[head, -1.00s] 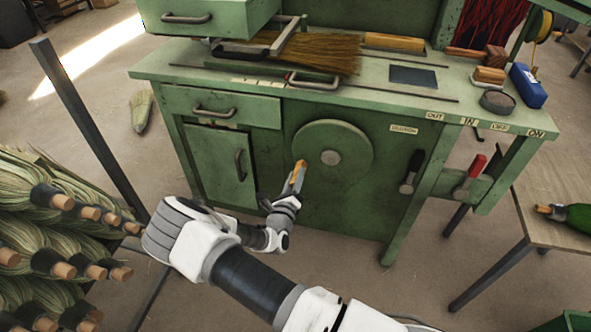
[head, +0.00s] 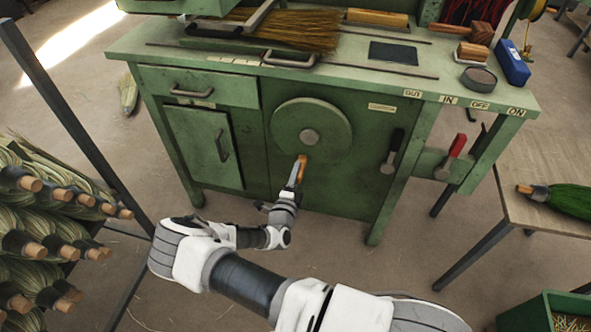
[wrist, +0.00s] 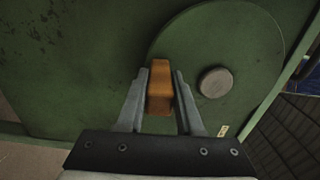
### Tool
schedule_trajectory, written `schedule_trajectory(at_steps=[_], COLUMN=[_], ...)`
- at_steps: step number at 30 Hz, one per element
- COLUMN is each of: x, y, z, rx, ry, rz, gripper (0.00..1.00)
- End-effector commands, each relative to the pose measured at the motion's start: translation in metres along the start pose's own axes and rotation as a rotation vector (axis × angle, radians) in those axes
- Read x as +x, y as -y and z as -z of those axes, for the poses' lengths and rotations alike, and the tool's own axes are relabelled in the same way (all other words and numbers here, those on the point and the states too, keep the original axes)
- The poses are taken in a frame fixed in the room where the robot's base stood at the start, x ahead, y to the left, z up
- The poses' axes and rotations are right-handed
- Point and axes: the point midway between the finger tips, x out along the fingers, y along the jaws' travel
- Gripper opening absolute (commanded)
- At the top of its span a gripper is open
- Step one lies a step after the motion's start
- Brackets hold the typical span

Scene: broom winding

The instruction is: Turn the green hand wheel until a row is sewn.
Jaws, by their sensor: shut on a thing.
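The green hand wheel (head: 311,126) is a round disc with a grey hub on the front of the green bench. Its wooden handle (head: 302,162) is at the wheel's lower edge in the head view. My gripper (head: 297,172) is shut on this handle. In the wrist view the wheel (wrist: 245,45) fills the upper right, and the orange-brown handle (wrist: 160,85) stands between the two fingers of my gripper (wrist: 160,92). Broom bristles (head: 290,32) lie on the bench top under a metal clamp. I cannot tell from here whether a row is stitched.
A black-handled lever (head: 393,150) and a red-handled lever (head: 452,155) are to the wheel's right. Bundled brooms (head: 40,220) fill the left. A side table (head: 545,215) with a green broom and a green bin (head: 545,312) are at right.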

Motion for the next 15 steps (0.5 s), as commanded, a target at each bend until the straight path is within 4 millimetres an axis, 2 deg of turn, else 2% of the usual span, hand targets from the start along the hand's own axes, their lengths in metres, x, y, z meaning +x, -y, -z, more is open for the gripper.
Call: schedule_trajectory(at_steps=[6, 15], x=[-0.001, -0.001], y=[-0.003, -0.004], z=[0.009, 0.013], rx=[-0.095, -0.144], ry=[-0.002, -0.001], rz=[-0.004, -0.004], gripper=[0.00, 0.00])
